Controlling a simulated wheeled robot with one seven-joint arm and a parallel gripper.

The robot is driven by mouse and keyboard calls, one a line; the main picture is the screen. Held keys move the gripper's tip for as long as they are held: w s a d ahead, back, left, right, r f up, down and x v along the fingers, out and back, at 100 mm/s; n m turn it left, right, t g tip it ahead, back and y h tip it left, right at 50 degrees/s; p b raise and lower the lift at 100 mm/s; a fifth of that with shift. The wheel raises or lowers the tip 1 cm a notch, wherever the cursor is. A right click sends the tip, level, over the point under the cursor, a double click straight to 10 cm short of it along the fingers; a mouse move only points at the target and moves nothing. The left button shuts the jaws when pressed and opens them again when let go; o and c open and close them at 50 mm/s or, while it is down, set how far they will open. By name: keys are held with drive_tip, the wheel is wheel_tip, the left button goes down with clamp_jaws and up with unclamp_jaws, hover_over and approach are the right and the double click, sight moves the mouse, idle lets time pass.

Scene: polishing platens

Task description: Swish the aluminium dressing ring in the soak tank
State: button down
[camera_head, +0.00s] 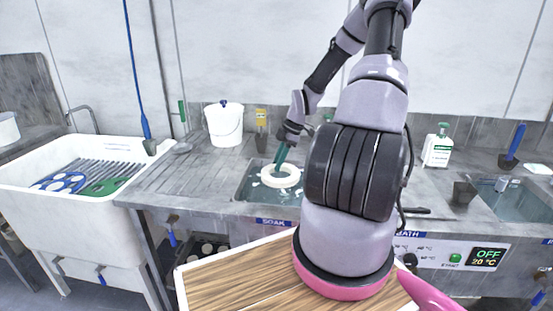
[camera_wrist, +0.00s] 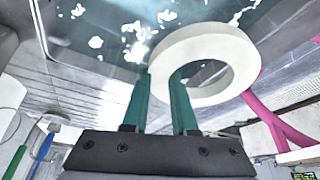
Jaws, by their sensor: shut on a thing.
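The dressing ring (camera_head: 281,176) is a pale, off-white, thick ring over the dark basin of the soak tank (camera_head: 246,188), labelled SOAK on its front. My gripper (camera_head: 279,164) reaches down from above with green fingers and is shut on the ring's near wall. In the wrist view the ring (camera_wrist: 236,68) sits between the fingertips (camera_wrist: 161,80), one finger outside and one at its hole. White patches show on the water around it. I cannot tell whether the ring touches the water or hangs just above it.
A white bucket (camera_head: 223,124) stands behind the tank, left of a yellow-topped tool (camera_head: 261,122). A large white sink (camera_head: 40,190) with a rack is at left. A bath (camera_head: 518,200) and a green-capped bottle (camera_head: 438,146) are at right. Ribbed counter (camera_head: 180,170) left of the tank is clear.

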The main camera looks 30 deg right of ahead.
drive_tip(key=shift+f, duration=7)
drive_tip(key=shift+r, duration=0.15)
